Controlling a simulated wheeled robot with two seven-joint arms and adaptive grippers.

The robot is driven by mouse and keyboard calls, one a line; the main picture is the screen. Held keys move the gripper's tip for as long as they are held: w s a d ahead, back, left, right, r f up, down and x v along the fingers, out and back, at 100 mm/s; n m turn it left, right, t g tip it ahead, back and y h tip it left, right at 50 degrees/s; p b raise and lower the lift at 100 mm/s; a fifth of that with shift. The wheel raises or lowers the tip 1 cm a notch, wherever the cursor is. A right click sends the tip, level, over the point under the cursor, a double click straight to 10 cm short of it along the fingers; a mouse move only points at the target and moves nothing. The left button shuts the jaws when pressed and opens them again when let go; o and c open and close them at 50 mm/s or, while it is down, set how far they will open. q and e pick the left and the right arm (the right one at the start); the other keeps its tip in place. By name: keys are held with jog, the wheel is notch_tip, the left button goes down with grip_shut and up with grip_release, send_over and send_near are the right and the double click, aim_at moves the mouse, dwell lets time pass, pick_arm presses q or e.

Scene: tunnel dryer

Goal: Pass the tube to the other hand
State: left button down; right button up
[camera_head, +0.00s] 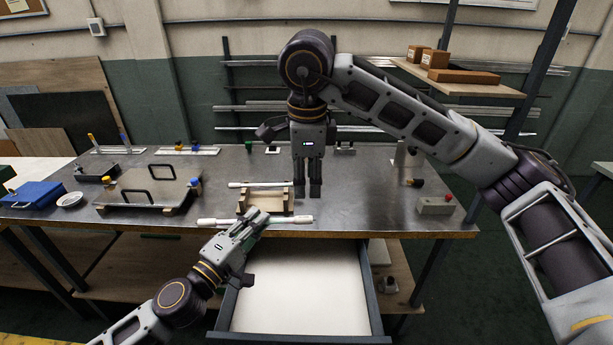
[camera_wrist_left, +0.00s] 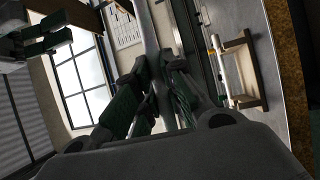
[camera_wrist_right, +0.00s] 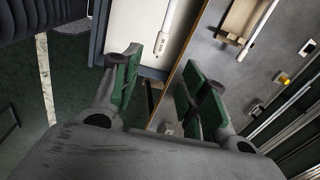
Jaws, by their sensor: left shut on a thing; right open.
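My left gripper (camera_head: 258,220) is shut around the middle of a white tube (camera_head: 300,219). The tube lies roughly level over the bench's front edge, its two ends sticking out left and right of the jaws. It also shows between the green fingers in the left wrist view (camera_wrist_left: 151,40). My right gripper (camera_head: 308,194) is open and empty, pointing down just behind the tube's right end. In the right wrist view the tube (camera_wrist_right: 172,30) lies beyond the open fingers (camera_wrist_right: 160,78), apart from them. The right gripper's fingers also show in the left wrist view (camera_wrist_left: 40,42).
A wooden rack (camera_head: 243,206) with another white rod (camera_head: 255,184) stands behind the tube. An open, empty-looking drawer (camera_head: 300,295) juts out below. A panel with handles (camera_head: 150,197) and a blue case (camera_head: 32,194) lie left; a grey box (camera_head: 435,206) stands right.

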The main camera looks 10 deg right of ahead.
aim_at(306, 217)
jog(key=shift+w+d+f, duration=0.1)
jog(key=shift+w+f, duration=0.2)
jog(key=shift+f, duration=1.65)
jog(key=shift+w+a+f, duration=0.1)
jog(key=shift+w+f, duration=0.2)
jog(key=shift+f, duration=1.7)
jog(key=shift+w+d+f, duration=0.1)
jog(key=shift+w+f, duration=0.2)
jog(key=shift+f, duration=1.65)
grip_shut()
pick_arm(q)
jog(key=c, duration=1.4)
grip_release()
jog(key=shift+c, duration=0.2)
jog(key=shift+s+a, duration=0.1)
jog(key=shift+a, duration=0.05)
jog(key=v, duration=1.1)
jog(key=shift+s, duration=0.15)
